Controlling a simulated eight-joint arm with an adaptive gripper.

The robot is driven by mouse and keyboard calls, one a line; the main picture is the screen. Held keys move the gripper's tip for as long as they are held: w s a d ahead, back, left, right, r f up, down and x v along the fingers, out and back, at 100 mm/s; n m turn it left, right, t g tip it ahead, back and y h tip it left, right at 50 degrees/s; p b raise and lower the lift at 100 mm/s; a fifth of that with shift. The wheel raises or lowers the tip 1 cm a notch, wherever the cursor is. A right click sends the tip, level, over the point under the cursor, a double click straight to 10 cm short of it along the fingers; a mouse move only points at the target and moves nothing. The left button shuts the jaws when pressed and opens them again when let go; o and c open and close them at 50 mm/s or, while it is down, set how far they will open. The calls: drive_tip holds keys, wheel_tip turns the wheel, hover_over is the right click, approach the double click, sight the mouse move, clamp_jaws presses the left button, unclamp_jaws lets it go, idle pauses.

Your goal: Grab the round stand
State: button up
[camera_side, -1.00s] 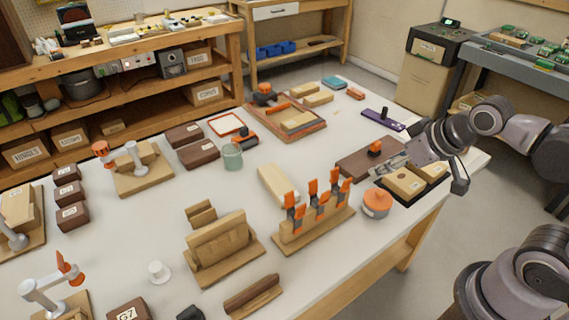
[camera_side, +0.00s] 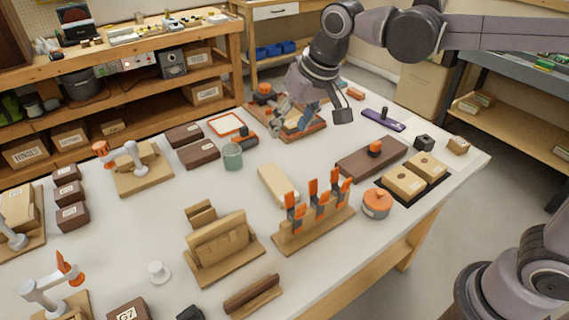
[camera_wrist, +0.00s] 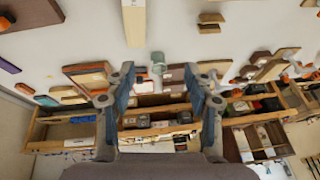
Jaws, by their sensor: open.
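A small white round stand (camera_side: 159,272), a short post on a disc base, stands upright near the front left of the bench in the side view. I cannot make it out in the wrist view. My gripper (camera_side: 296,122) is open and empty, above the wooden tray at the back of the bench, far behind and to the right of the stand. In the wrist view its two fingers (camera_wrist: 161,78) are spread wide with nothing held between them.
A wooden block fixture (camera_side: 222,250) stands close to the right of the stand. Beyond it are a rack of orange clamps (camera_side: 315,222) and an orange round container (camera_side: 376,203). A pale green cup (camera_side: 232,156) stands mid-bench. Bare tabletop lies behind the stand.

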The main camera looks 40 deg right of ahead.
drive_tip(key=w+a+f+g, duration=0.1)
drive_tip(key=w+a, duration=0.3)
drive_tip(key=a, duration=0.5)
drive_tip(key=m+g+h, duration=0.1)
drive_tip(key=g, duration=0.1)
hover_over(155, 267)
drive_tip(key=f, duration=2)
drive_tip(key=shift+s+a+f, duration=0.15)
drive_tip(key=shift+s+a, duration=0.25)
drive_tip(key=shift+w+d+f, duration=0.1)
drive_tip(key=shift+d+f, duration=0.05)
drive_tip(key=shift+f, duration=0.75)
drive_tip(key=shift+w+d+f, duration=0.15)
drive_tip(key=shift+f, duration=0.75)
drive_tip(key=shift+w+d+f, duration=0.1)
drive_tip(key=shift+d+f, duration=0.05)
drive_tip(key=shift+f, duration=0.75)
drive_tip(key=c, duration=0.9)
